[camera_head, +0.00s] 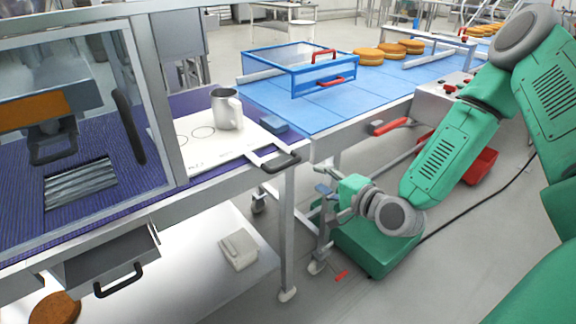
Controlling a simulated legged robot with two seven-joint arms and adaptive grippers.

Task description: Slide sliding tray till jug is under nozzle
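The metal jug (226,110) stands upright on the white sliding tray (212,150), near its back right part. The tray is a flat white plate with printed circles and a black handle (281,162) at its right front end. It sits on the purple conveyor, beside the glazed machine housing. I cannot clearly make out a nozzle; a dark fitting (52,140) shows behind the glass. My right gripper (324,203) is below and to the right of the handle, apart from it, beside the table legs. Its fingers look spread and empty. My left gripper is out of view.
A blue conveyor (340,98) with a blue-framed guard (298,72) and round filled cakes (368,53) runs off to the back right. A metal table leg (288,235) stands left of my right gripper. An open drawer (108,265) juts out at lower left.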

